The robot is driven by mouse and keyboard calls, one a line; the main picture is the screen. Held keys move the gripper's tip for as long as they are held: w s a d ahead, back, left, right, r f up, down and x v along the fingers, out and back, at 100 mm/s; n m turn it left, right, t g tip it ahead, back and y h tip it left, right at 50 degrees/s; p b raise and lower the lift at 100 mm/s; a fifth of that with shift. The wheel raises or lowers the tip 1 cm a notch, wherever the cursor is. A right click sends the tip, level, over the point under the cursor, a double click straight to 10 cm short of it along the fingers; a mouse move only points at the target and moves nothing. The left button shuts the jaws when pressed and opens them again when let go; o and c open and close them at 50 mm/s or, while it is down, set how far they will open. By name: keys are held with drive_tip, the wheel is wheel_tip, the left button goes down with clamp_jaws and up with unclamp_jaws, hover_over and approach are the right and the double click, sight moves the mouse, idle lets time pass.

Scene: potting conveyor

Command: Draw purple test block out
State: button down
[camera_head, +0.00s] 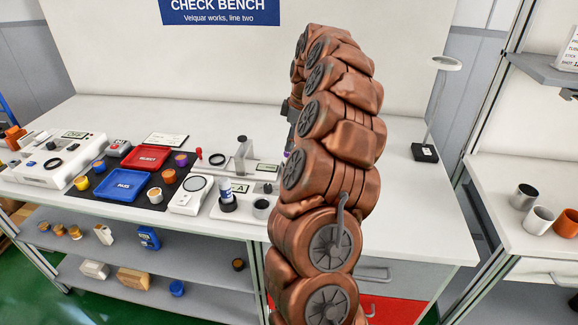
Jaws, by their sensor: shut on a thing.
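My arm rises in front of the check bench (420,210) and hides most of what is behind it. My gripper (287,147) is largely hidden behind the arm; only dark parts show at the arm's left edge. A small bit of purple, seemingly the purple test block (287,155), shows there at the gripper, which is shut on it. The rest of the block and whatever surrounds it are hidden, so I cannot tell whether it is clear of its seat.
Left of my arm the bench holds a red tray (147,158), a blue tray (122,186), a white scale (191,195) and gauge stands (242,155). A lamp (424,152) stands at right. Bare bench lies right of the arm. Cups (540,219) stand on the right-hand table.

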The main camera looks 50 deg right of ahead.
drive_tip(key=shift+r, duration=0.55)
drive_tip(key=shift+r+p, duration=0.6)
drive_tip(key=shift+r, duration=0.65)
drive_tip(key=shift+r, duration=0.2)
wheel_tip(320, 180, up, 7)
drive_tip(key=p, duration=0.3)
drive_tip(key=shift+f, duration=0.15)
idle(0.6)
